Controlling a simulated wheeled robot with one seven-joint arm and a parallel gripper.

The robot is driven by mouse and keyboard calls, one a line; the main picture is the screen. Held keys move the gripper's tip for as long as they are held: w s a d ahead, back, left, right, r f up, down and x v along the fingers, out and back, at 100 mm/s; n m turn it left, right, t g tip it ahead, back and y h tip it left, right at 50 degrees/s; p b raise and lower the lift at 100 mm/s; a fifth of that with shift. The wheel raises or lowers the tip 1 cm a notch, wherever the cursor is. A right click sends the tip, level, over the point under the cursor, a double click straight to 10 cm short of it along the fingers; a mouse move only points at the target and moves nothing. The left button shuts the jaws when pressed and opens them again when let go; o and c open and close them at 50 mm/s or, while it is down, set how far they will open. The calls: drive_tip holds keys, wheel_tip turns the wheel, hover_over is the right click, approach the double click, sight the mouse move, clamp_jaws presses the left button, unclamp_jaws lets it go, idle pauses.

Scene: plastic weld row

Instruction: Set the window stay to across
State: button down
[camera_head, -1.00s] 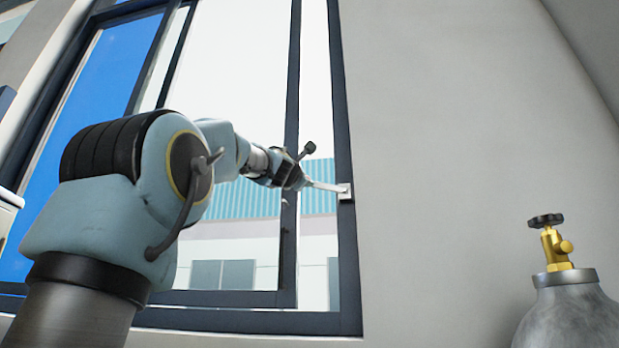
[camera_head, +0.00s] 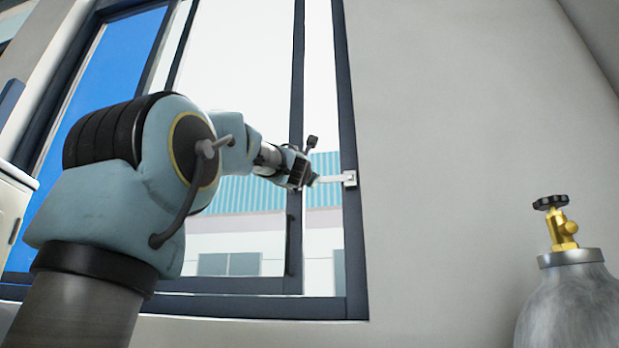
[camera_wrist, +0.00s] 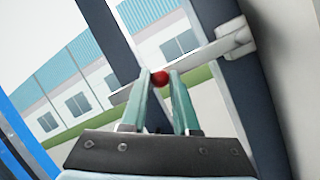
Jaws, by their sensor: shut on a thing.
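The window stay (camera_head: 330,180) is a pale flat bar running from a small white bracket (camera_head: 349,178) on the right window frame leftward to my gripper. In the head view it lies close to level. My gripper (camera_head: 306,178) is at the bar's left end. In the wrist view the stay (camera_wrist: 195,60) crosses beyond my fingers, from the bracket (camera_wrist: 235,37) at right to the lower left. A red round knob (camera_wrist: 159,78) sits between the fingertips of my gripper (camera_wrist: 160,80), which are shut on it.
The dark window frame (camera_head: 355,240) stands right of the gripper, with a dark sash upright (camera_head: 297,100) behind it. A grey gas cylinder (camera_head: 572,305) with a brass valve (camera_head: 560,230) stands at lower right. Bare wall (camera_head: 450,150) fills the space between.

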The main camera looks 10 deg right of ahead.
drive_tip(key=shift+f, duration=0.2)
drive_tip(key=c, duration=0.9)
unclamp_jaws()
drive_tip(key=shift+c, duration=0.2)
drive_tip(key=shift+s, duration=0.1)
drive_tip(key=b+v, duration=0.4)
drive_tip(key=v, duration=0.6)
drive_tip(key=shift+s+a, duration=0.2)
drive_tip(key=shift+s, duration=0.1)
